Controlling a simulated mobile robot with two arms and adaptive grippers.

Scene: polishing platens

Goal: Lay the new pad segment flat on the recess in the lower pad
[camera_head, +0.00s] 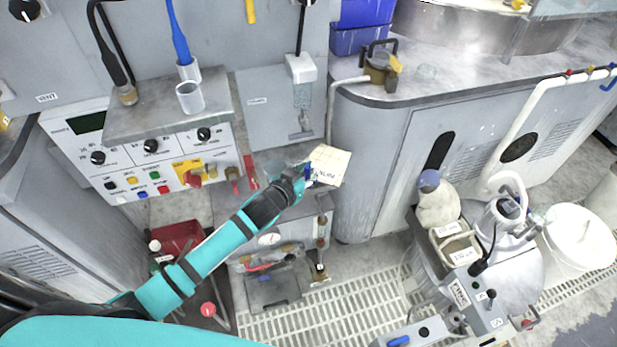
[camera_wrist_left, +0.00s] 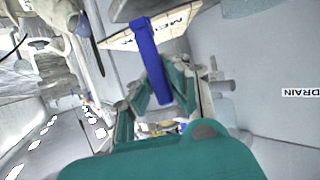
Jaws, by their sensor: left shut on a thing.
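A cream, roughly square pad segment (camera_head: 328,165) with dark lettering is held in the air by my left gripper (camera_head: 306,174), at the end of the teal arm. In the left wrist view the segment (camera_wrist_left: 178,20) shows nearly edge-on past the fingers, with part of its lettering visible. A blue strip (camera_wrist_left: 147,50) stands between the gripper (camera_wrist_left: 158,85) and the segment; I cannot tell whether it is the segment's tab or a separate grip. The left gripper is shut on the segment. I cannot make out the lower pad or its recess. My right gripper is not in view.
A grey cabinet (camera_head: 375,190) with a worktop carries a brass-coloured pot (camera_head: 380,70) and, farther back, a steel drum wall (camera_head: 480,30). A control panel (camera_head: 150,150) stands left. A cart with bottles (camera_head: 437,200) and a white bucket (camera_head: 580,238) stand right. Floor grating (camera_head: 350,300) lies below.

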